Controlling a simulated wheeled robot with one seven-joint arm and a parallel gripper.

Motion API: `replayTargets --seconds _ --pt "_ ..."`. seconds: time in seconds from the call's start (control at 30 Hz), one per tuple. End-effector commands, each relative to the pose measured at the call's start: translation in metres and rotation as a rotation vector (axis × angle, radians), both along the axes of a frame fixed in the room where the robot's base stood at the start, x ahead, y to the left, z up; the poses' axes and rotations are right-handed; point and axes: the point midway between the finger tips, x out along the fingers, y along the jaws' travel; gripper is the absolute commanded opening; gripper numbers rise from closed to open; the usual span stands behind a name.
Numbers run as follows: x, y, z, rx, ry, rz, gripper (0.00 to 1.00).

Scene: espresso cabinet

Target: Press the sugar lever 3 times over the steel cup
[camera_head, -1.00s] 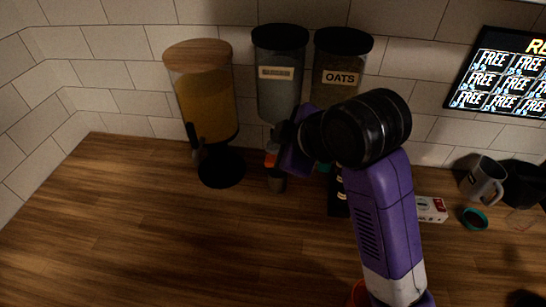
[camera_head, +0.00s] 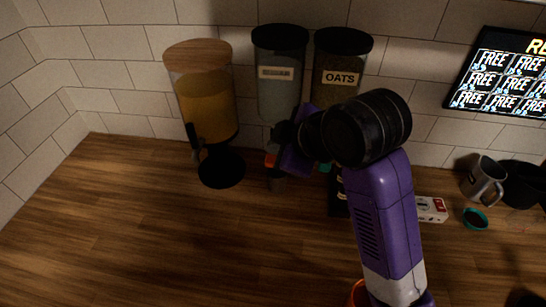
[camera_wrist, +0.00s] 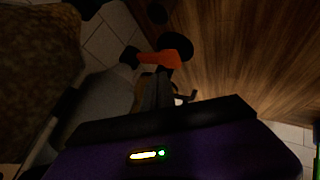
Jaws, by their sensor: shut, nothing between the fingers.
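The sugar dispenser (camera_head: 281,92) is the tall clear container of pale contents with a black lid, its label too dim to read. Its orange-red lever (camera_head: 270,159) shows beside my gripper, and also in the wrist view (camera_wrist: 158,57). In the head view my purple wrist and black joint hide the fingertips.
The oats dispenser (camera_head: 341,68) stands right of the sugar one. A wooden-lidded dispenser (camera_head: 208,110) on a black base stands left. The front-left counter is clear.

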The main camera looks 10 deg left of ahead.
Motion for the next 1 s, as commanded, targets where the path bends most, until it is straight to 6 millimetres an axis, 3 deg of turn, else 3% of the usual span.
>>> replayTargets --seconds 1.0 --pt "0.0000 0.0000 -0.0088 0.000 0.000 0.000 0.00"
